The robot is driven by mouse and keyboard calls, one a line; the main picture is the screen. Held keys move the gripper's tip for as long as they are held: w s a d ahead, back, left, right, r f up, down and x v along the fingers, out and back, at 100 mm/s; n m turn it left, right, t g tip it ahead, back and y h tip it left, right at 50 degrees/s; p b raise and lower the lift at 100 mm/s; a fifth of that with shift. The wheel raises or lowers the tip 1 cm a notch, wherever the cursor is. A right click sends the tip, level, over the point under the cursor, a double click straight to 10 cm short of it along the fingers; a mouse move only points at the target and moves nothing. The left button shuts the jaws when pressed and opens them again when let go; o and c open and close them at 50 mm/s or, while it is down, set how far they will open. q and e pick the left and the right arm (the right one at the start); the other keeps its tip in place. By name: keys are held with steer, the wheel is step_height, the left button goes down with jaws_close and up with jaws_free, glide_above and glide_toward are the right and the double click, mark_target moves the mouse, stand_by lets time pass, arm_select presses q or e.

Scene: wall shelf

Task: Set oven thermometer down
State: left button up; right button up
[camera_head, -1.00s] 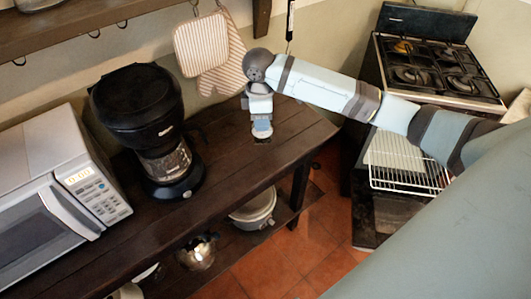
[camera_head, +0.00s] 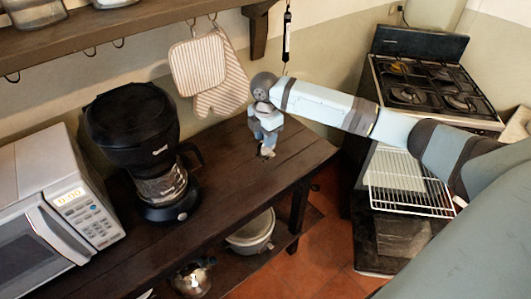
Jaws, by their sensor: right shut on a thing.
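My right gripper (camera_head: 266,151) points down over the right part of the dark wooden table (camera_head: 225,200), right of the coffee maker. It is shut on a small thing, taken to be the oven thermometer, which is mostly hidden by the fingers. Only a tiny dark and light bit shows at the fingertips. The fingertips are at or just above the tabletop; I cannot tell whether the held thing touches it. My left gripper is not in view.
A black coffee maker (camera_head: 130,120) and a white microwave (camera_head: 45,210) stand left on the table. A stove (camera_head: 430,85) with an open rack (camera_head: 400,180) is at right. The table's right end is clear.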

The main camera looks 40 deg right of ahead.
mark_target(265, 153)
step_height(265, 153, down, 4)
steer(key=shift+r, duration=0.2)
step_height(265, 153, down, 4)
steer(key=shift+r, duration=0.25)
steer(key=o, duration=0.9)
steer(key=shift+f, duration=0.1)
step_height(265, 153, up, 12)
steer(key=shift+r, duration=0.2)
